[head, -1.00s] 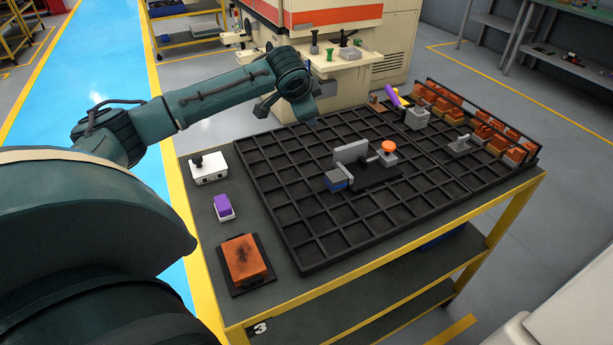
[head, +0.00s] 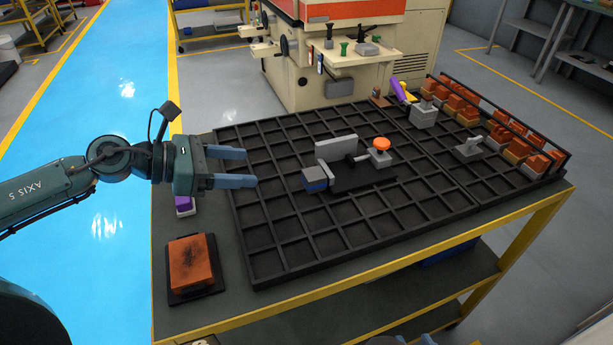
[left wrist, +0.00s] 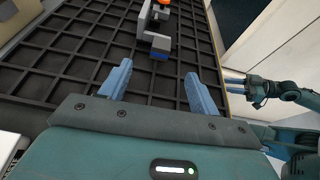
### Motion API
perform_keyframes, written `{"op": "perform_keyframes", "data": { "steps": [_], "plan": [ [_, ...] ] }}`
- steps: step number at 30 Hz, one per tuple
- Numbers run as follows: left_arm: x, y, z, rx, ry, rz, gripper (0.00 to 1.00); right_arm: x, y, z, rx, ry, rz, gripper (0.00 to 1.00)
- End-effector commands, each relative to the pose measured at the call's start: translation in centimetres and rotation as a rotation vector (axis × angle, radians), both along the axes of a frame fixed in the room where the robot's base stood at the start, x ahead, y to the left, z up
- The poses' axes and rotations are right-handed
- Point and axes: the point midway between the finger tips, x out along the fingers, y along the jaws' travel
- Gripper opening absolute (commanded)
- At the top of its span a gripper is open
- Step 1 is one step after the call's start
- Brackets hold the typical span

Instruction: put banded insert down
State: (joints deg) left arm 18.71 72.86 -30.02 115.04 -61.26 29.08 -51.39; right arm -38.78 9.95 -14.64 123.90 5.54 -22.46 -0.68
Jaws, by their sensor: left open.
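A small grey block with a blue part (head: 315,177) sits at the left end of a grey fixture (head: 336,150) on the black gridded tray (head: 262,262). It also shows in the left wrist view (left wrist: 160,44). I cannot tell for sure whether it is the banded insert. My left gripper (head: 250,168) is open and empty, left of the block and apart from it, its fingers over the tray's left part. In the left wrist view nothing is between the fingers (left wrist: 157,72). My right gripper (left wrist: 234,82) shows at the right there, fingers apart and empty.
An orange-brown block (head: 191,262) lies on a dark plate at the table's front left. A purple-topped piece (head: 184,204) is partly hidden by my left gripper. Orange electrodes (head: 462,102) line the tray's right side. Many tray cells are empty.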

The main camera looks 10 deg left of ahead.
Motion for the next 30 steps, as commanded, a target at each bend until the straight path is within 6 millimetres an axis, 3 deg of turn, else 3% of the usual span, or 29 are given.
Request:
{"op": "perform_keyframes", "data": {
  "steps": [4,12,19,30],
  "plan": [
    [0.0,-0.6,-0.6,0.032,-0.006,-0.023,0.62,-0.1,0.1,0.4,0.001,0.000,0.003,0.36],
    [2.5,-4.4,-2.1,0.028,-0.006,-0.025,0.62,-0.4,0.2,1.3,-0.026,0.009,0.013,0.36],
    [3.7,-6.1,-3.4,0.030,-0.005,-0.020,0.62,-0.7,0.0,0.9,-0.050,0.020,0.022,0.36],
    [6.0,-9.8,-4.8,0.029,-0.003,-0.021,0.62,-0.4,-0.3,2.3,-0.082,0.009,0.029,0.36]
  ]
}}
